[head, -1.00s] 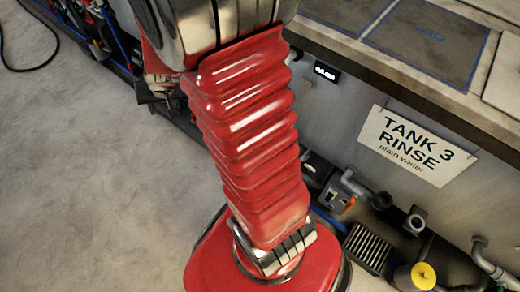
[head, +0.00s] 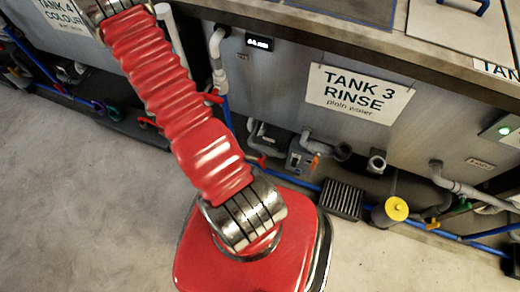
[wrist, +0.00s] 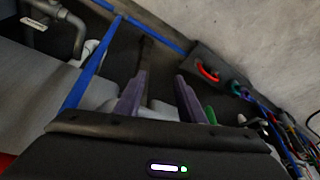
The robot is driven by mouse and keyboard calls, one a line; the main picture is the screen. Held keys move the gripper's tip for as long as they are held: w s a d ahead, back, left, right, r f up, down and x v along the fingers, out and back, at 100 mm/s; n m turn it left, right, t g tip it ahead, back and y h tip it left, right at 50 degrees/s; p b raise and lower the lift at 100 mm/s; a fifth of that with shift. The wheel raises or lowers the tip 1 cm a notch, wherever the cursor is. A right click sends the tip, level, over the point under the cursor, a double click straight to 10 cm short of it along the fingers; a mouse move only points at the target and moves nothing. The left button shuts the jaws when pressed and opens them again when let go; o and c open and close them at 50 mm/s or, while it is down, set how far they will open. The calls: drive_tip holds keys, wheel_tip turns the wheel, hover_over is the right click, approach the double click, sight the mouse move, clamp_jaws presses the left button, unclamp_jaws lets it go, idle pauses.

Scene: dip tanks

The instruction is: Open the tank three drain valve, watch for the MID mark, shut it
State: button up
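Tank three (head: 290,95) shows in the head view with its sign (head: 360,92), "TANK 3 RINSE plain water". Below it are grey pipes, a grey box with a small orange handle (head: 314,163) and a yellow round knob (head: 396,209). I cannot tell which of these is the drain valve. A small lit display (head: 259,43) is on the tank front, its digits too small to read surely. No MID mark is readable. My gripper (wrist: 160,97) shows in the wrist view, its two purple fingers apart, with nothing seen gripped between them.
Blue pipes and coloured valves run low along the tanks. The wrist view shows a red curved handle (wrist: 208,73) and a teal ring (wrist: 238,88) near the pale floor. The floor (head: 75,205) at left is clear.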

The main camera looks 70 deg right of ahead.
drive_tip(key=s+d+f+m+g, duration=0.2)
drive_tip(key=s+d+f+g, duration=0.1)
drive_tip(key=s+f, duration=0.95)
drive_tip(key=m+g, duration=0.2)
drive_tip(key=g, duration=0.1)
approach(259, 164)
drive_tip(key=a+r, duration=0.1)
drive_tip(key=r, duration=0.1)
drive_tip(key=shift+w+h, duration=0.3)
drive_tip(key=shift+f, duration=0.15)
drive_tip(key=shift+x, duration=6.8)
drive_tip(key=shift+s, duration=0.15)
clamp_jaws()
